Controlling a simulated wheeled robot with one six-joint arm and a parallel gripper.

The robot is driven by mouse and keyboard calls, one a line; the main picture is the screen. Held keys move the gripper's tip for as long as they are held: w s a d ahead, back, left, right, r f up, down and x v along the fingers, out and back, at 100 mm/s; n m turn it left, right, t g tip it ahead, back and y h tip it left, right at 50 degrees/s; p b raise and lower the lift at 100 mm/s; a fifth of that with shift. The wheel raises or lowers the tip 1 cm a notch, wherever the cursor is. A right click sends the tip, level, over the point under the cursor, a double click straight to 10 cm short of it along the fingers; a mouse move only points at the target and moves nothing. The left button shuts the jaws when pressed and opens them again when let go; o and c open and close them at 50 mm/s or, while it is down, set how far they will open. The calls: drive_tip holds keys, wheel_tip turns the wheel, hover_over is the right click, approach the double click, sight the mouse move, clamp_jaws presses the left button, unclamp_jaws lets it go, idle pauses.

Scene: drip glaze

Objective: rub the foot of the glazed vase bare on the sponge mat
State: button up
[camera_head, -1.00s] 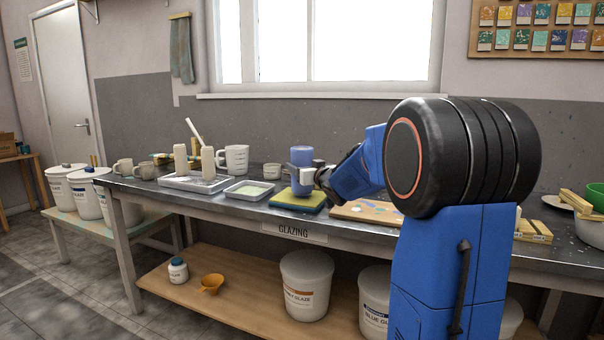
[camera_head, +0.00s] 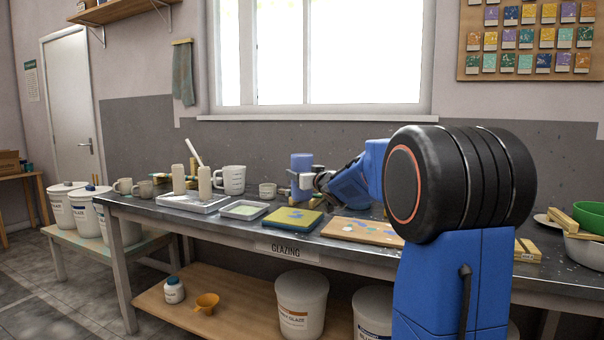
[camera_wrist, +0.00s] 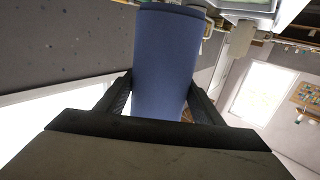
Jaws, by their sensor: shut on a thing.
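The glazed vase (camera_head: 301,162) is blue and stands upright in my gripper (camera_head: 305,181), in the head view. My gripper is shut around its lower middle. In the wrist view the blue vase (camera_wrist: 166,60) sits between the two dark fingers (camera_wrist: 160,98). The sponge mat (camera_head: 312,224) is yellow on a darker base and carries blue smears on its top. The vase's lower end shows above the mat's far edge and looks clear of its top. The underside of the foot is hidden, so I cannot tell whether it is bare.
A white tray with pale bottles (camera_head: 192,203) and a shallow tray of pale green liquid (camera_head: 244,210) stand left of the mat. A board with colour spots (camera_head: 362,231) lies to its right. A white jug (camera_head: 230,180) and a small cup (camera_head: 267,191) stand behind.

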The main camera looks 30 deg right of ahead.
sight(294, 191)
drive_tip(key=shift+f, duration=3.2)
drive_tip(key=shift+f, duration=0.25)
drive_tip(key=shift+w+a+r, duration=0.1)
drive_tip(key=shift+w+a, duration=1)
drive_tip(key=shift+w, duration=0.3)
drive_tip(key=shift+w+a, duration=1.05)
drive_tip(key=shift+w, duration=0.3)
drive_tip(key=shift+s+d, duration=0.65)
drive_tip(key=shift+s, duration=0.15)
drive_tip(key=shift+s+d, duration=0.6)
drive_tip(key=shift+s, duration=0.2)
drive_tip(key=shift+s+d, duration=0.95)
drive_tip(key=shift+s, duration=0.25)
drive_tip(key=shift+w+a, duration=1.1)
drive_tip(key=shift+w, duration=0.3)
drive_tip(key=shift+w+a, duration=1.05)
drive_tip(key=shift+w, duration=0.35)
drive_tip(key=shift+s+d+f, duration=0.15)
drive_tip(key=shift+s+d, duration=0.4)
drive_tip(key=shift+s, duration=0.2)
drive_tip(key=shift+s+d+f, duration=0.15)
drive_tip(key=shift+s+d, duration=0.4)
drive_tip(key=shift+s, duration=0.2)
